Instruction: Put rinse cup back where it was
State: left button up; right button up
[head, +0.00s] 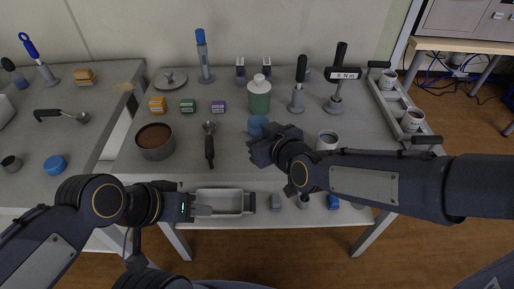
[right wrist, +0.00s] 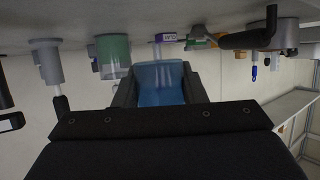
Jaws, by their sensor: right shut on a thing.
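The rinse cup, a translucent blue cup, (head: 257,125) is in my right gripper (head: 262,142), over the middle of the grey table. In the right wrist view the cup (right wrist: 160,84) sits between the two dark fingers (right wrist: 160,92), which are shut on its sides. That view appears upside down. I cannot tell whether the cup's base touches the table. My left gripper (head: 201,209) is low at the table's front, beside the left end of a pale open tray (head: 222,192). Whether its fingers are open or shut is unclear.
A green bottle (head: 259,96) stands just behind the cup. A dark pot (head: 155,141) and a black-handled scoop (head: 209,147) are to the left. A white mug (head: 327,141) stands close to my right arm. Small coloured boxes (head: 188,106) sit farther back.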

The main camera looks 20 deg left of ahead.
jog(key=shift+w+a+f, duration=0.25)
jog(key=shift+w+f, duration=0.25)
jog(key=shift+f, duration=0.2)
jog(key=shift+w+f+b, duration=0.15)
jog(key=shift+f+b, duration=0.4)
jog(key=shift+f, duration=1.05)
jog(key=shift+f+b, duration=0.25)
jog(key=shift+b, duration=0.05)
jog(key=o, duration=1)
